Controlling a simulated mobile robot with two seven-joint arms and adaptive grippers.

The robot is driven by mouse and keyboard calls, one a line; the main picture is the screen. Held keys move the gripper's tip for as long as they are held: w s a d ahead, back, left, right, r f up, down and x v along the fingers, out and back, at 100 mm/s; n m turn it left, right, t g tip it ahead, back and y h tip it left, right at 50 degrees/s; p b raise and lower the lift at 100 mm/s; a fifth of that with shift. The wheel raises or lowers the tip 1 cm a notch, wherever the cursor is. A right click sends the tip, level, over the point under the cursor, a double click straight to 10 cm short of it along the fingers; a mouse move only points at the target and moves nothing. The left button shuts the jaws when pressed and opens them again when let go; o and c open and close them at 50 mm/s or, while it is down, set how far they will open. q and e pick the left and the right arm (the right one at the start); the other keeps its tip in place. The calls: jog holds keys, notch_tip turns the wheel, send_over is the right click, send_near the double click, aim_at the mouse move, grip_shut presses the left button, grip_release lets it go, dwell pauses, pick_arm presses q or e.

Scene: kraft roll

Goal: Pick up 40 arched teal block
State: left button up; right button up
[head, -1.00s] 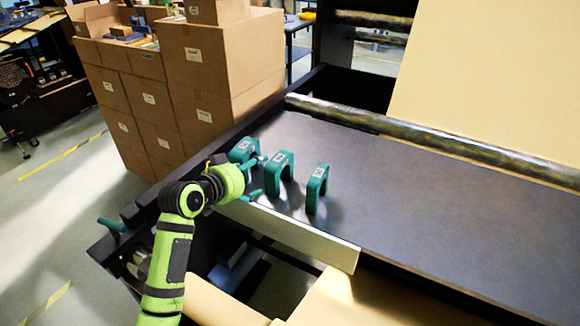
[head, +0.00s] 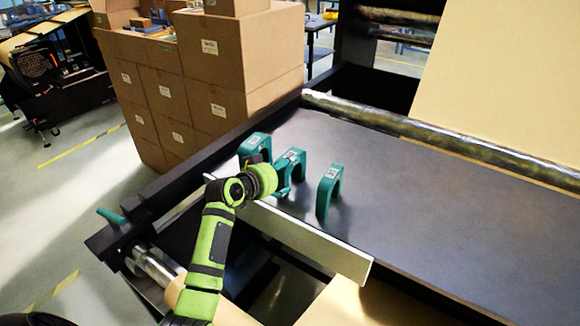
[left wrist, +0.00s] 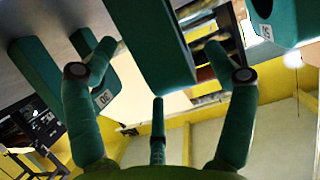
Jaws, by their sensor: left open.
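Three teal arched blocks stand in a row on the dark table: a left one (head: 255,146), a middle one (head: 293,158) and a right one (head: 329,186). Their labels are too small to read in the head view. My left gripper (head: 283,187) is at the near side of the middle block. In the left wrist view, my open left gripper (left wrist: 158,58) has the middle block (left wrist: 150,40) between its teal fingers, its label hidden. A block marked 30 (left wrist: 103,98) is at left and one marked 50 (left wrist: 267,30) at right. My right gripper is not in view.
The neighbouring blocks stand close on both sides. A pale rail (head: 300,240) runs along the dark table's (head: 440,220) near edge, and a metal roller (head: 440,135) crosses behind. Stacked cardboard boxes (head: 215,75) stand at the back left. The table right of the blocks is clear.

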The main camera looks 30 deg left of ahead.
pick_arm(q)
jog(key=shift+w+d+f, duration=0.15)
jog(key=shift+w+f, duration=0.05)
jog(key=shift+w, duration=0.2)
jog(key=c, duration=1.4)
